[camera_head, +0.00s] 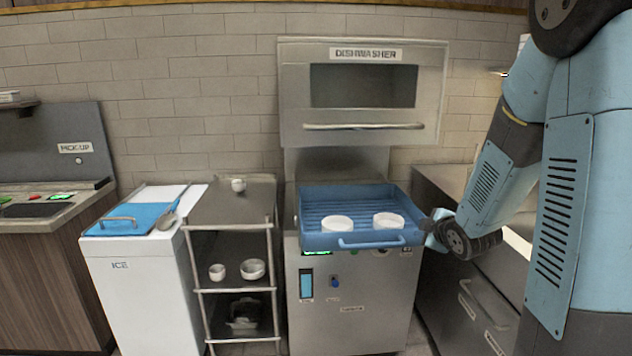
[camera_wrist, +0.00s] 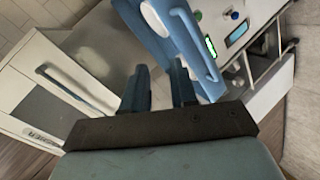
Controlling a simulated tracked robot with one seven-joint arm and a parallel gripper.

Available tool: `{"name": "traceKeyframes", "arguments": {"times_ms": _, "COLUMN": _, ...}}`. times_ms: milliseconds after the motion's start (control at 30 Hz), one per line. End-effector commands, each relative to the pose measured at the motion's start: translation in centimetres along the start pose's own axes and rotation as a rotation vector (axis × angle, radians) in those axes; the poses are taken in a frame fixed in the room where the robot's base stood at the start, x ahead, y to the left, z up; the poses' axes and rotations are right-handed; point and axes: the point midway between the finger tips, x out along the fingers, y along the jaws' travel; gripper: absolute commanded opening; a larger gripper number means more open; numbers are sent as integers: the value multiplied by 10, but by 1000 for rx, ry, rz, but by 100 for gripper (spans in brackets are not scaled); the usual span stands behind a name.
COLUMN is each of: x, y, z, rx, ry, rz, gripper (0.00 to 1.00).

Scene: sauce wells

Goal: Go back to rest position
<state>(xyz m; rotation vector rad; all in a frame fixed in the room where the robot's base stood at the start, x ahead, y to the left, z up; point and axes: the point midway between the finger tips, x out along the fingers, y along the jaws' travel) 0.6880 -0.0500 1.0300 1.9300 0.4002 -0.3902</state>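My gripper (camera_head: 434,224) is beside the right front corner of the blue dish tray (camera_head: 345,241) in the head view. In the wrist view its two fingers (camera_wrist: 158,88) stand apart with nothing between them, so it is open and empty. The tray's blue wall (camera_wrist: 176,48) lies just past the fingertips there; I cannot tell whether they touch it. My arm comes down from the upper right of the head view.
The tray holds two white bowls (camera_head: 337,223) (camera_head: 388,220) under the raised dishwasher hood (camera_head: 362,130). A counter with drawers (camera_head: 478,300) stands at right. A shelf rack (camera_head: 236,292) with small bowls and an ice bin (camera_head: 140,290) stand at left.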

Motion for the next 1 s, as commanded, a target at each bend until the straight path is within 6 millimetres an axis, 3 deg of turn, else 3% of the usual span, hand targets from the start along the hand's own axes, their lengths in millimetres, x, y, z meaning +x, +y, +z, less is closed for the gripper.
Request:
{"name": "traceKeyframes", "arguments": {"times_ms": 200, "x": -44, "y": 22, "z": -6, "rx": 207, "ry": -120, "rz": -31, "gripper": 27}}
{"name": "traceKeyframes", "arguments": {"times_ms": 467, "x": -105, "y": 31, "z": -16, "rx": 470, "ry": -251, "rz": -78, "gripper": 27}}
{"name": "traceKeyframes", "arguments": {"times_ms": 767, "x": -188, "y": 20, "z": -36, "rx": 774, "ry": -387, "rz": -144, "gripper": 27}}
{"name": "traceKeyframes", "arguments": {"times_ms": 1000, "x": -259, "y": -3, "z": -56, "rx": 1001, "ry": -492, "rz": -211, "gripper": 27}}
